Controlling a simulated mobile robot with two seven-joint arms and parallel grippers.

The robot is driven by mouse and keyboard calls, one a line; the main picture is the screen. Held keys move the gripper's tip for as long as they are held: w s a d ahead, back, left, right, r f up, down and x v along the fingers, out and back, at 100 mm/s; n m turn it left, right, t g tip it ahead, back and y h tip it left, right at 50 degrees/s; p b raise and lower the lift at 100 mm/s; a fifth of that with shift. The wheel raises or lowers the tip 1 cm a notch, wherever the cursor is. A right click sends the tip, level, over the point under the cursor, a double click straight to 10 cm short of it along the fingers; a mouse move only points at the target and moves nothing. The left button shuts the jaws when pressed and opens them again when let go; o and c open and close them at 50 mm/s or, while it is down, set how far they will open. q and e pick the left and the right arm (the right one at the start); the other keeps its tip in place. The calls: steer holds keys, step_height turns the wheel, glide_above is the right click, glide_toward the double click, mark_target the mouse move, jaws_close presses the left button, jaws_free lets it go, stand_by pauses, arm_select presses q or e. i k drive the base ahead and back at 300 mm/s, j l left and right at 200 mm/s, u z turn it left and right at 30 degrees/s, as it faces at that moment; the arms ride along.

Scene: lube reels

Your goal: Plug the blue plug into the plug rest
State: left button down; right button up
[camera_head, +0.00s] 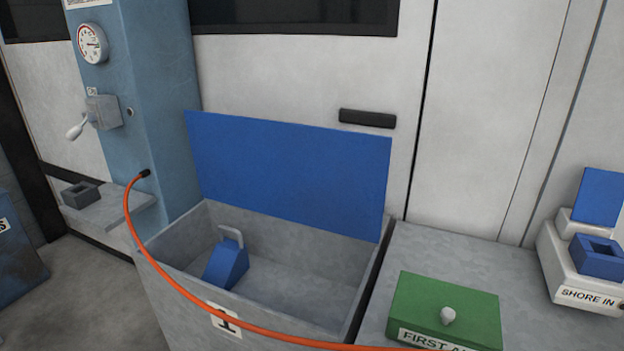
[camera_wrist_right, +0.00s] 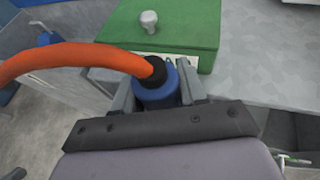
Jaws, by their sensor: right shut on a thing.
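In the right wrist view my right gripper (camera_wrist_right: 157,88) is shut on the blue plug (camera_wrist_right: 156,97). The plug has a black collar, and an orange cable (camera_wrist_right: 70,58) leaves it to the left. In the head view the orange cable (camera_head: 180,285) runs from a black fitting on the blue column, across the front of the grey bin, to the bottom edge. A grey square holder with an opening (camera_head: 80,195) sits on a ledge at the left. A blue square socket (camera_head: 598,256) sits on a white "SHORE IN" box at the right. I cannot tell which is the plug rest. My left gripper is out of view.
The grey bin (camera_head: 172,252) stands open, its blue lid (camera_head: 290,175) raised, with a blue wedge with a grey handle (camera_head: 228,262) inside. A green first aid box (camera_head: 445,305) sits on the grey counter (camera_head: 430,245). A gauge (camera_head: 93,44) and lever (camera_head: 76,130) are on the column.

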mark_target(83, 200)
steer(key=i+j, duration=0.1)
steer(key=j, duration=0.5)
steer(key=i+j+u, duration=0.1)
steer(key=j, duration=0.45)
steer(key=i+j, duration=0.15)
steer(key=j, duration=0.45)
steer(key=i+j+u, duration=0.1)
steer(key=j, duration=0.45)
steer(key=i+j, duration=0.2)
steer(key=j, duration=0.4)
steer(key=i+j+u, duration=0.1)
steer(key=j, duration=0.45)
steer(key=i+j, duration=0.25)
steer(key=j, duration=0.3)
steer(key=i+j+u, duration=0.1)
steer(key=j, duration=0.45)
